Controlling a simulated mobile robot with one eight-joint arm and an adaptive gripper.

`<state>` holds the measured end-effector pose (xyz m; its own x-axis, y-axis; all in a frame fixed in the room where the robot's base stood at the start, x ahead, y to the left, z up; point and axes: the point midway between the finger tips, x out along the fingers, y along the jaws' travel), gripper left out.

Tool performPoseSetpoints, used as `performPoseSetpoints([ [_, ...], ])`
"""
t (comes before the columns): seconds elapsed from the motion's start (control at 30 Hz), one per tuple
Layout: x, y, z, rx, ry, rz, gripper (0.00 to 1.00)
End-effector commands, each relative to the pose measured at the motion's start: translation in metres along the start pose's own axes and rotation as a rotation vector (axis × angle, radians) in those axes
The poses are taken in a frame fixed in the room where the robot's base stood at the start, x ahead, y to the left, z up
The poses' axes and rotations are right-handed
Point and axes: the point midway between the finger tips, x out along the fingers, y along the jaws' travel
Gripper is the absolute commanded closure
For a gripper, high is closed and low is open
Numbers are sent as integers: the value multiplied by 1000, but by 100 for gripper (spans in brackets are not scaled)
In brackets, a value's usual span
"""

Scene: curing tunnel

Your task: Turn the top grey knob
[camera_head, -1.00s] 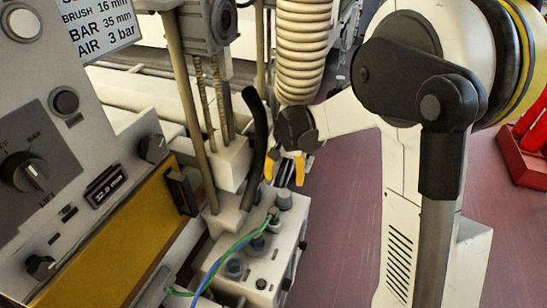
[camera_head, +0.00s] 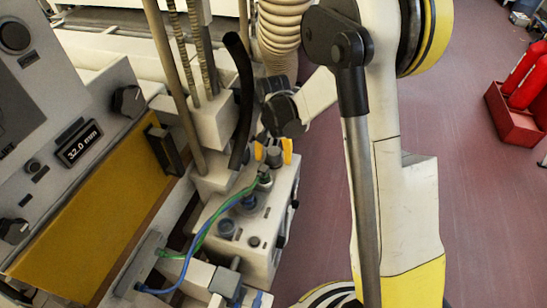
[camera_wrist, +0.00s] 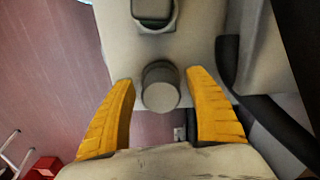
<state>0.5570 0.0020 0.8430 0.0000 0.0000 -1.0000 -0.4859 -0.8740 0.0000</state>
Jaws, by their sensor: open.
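A white valve block (camera_head: 284,190) carries a row of round grey fittings. The top grey knob (camera_head: 274,156) is at its far end, partly hidden by my gripper (camera_head: 273,149). In the wrist view the knob (camera_wrist: 160,88) is a short grey cylinder between the two yellow fingers of my gripper (camera_wrist: 161,80). The fingers are spread, with a visible gap to the knob on each side. Whether the fingertips are level with the knob I cannot tell.
A fitting with a green hose (camera_head: 264,180) stands just nearer along the block. A black curved tube (camera_head: 241,100) rises close to the left of my gripper. A control panel with a yellow front (camera_head: 95,215) is at left. A red extinguisher stand (camera_head: 516,112) is at far right.

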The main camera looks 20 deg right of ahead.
Motion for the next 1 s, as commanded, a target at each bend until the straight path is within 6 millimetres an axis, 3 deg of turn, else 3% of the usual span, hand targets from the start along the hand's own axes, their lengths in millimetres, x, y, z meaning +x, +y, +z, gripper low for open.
performPoseSetpoints([
  [0.1, 0, 0, 0, 0, 0, 0, 36],
  [0.13, 0, 0, 0, 0, 0, 0, 41],
  [0.3, 0, 0, 0, 0, 0, 0, 89],
  [0.57, 0, 0, 0, -29, 0, 0, 90],
  [0.8, 0, 2, 0, -289, 0, 0, 90],
  [1.0, 0, 2, 0, -393, -1, 0, 90],
])
